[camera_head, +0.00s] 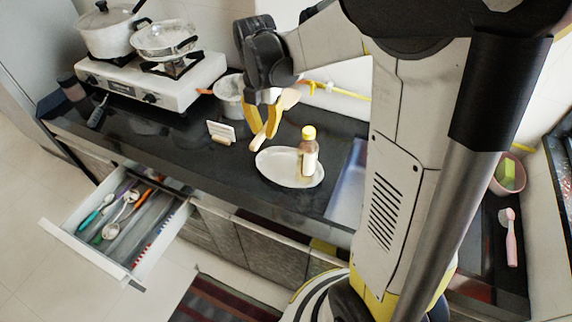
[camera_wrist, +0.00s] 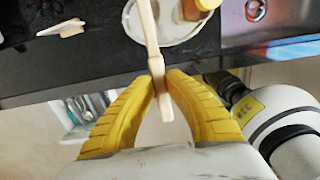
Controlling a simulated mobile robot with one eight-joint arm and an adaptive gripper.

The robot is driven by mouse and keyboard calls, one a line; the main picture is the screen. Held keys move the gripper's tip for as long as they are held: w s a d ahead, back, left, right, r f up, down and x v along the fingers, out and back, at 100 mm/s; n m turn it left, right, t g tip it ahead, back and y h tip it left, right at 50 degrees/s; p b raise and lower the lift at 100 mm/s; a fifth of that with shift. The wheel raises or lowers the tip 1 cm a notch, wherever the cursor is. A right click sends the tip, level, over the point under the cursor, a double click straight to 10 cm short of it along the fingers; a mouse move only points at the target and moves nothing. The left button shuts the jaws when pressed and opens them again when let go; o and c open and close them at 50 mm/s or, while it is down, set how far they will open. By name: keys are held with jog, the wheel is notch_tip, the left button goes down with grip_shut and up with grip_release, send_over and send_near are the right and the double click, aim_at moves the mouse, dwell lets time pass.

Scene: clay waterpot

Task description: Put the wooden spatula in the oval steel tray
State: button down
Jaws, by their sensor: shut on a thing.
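My gripper (camera_head: 262,120) has yellow fingers and is shut on the wooden spatula (camera_head: 259,139), above the dark counter. In the wrist view, the spatula (camera_wrist: 150,35) runs up from between the fingertips (camera_wrist: 158,85), its end overlapping the tray in the picture. The oval steel tray (camera_head: 272,172) lies on the counter just right of and below the gripper in the head view. The tray also shows at the top of the wrist view (camera_wrist: 178,35), partly hidden by the spatula. A bottle (camera_head: 309,152) with a yellow cap stands in the tray's right part.
A small white card-like item (camera_head: 221,132) and a pot (camera_head: 229,97) stand left of the gripper. A stove (camera_head: 150,80) with pots is at the back left. An open drawer (camera_head: 118,222) holds several utensils. A sink (camera_head: 348,185) lies right of the tray.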

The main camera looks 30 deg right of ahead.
notch_tip(320, 180, down, 21)
jog(key=b, duration=1)
jog(key=shift+f+b, duration=0.55)
jog(key=shift+b, duration=0.2)
jog(key=shift+f, duration=0.1)
jog(key=c, duration=1.5)
grip_release()
